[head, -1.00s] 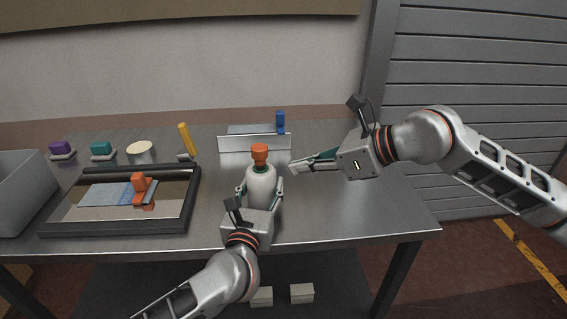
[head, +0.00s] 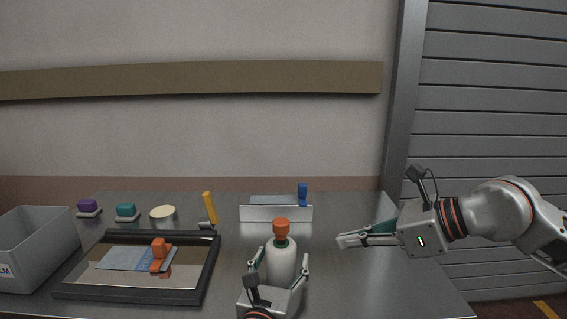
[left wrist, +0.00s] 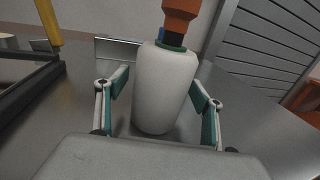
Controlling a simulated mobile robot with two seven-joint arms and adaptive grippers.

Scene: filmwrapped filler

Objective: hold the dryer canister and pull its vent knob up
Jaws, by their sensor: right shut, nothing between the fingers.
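The dryer canister (head: 280,262) is a pale upright bottle at the table's front middle, with a dark stem and green collar at its neck. Its orange vent knob (head: 281,228) sits on top and also shows in the left wrist view (left wrist: 181,8), cut by the upper edge. My left gripper (head: 282,262) has a finger on each side of the canister's body; the left wrist view shows a gap beside the left finger, so it looks open around it. My right gripper (head: 340,241) is shut and empty, right of the canister, pointing left.
A black-framed tray (head: 208,270) with an orange-handled tool (head: 160,250) lies left. A grey bin (head: 40,245) stands at far left. Purple (head: 88,205), teal (head: 126,210) and yellow-handled (head: 209,208) items and a white-fronted holder (head: 276,214) stand behind. The table's right is clear.

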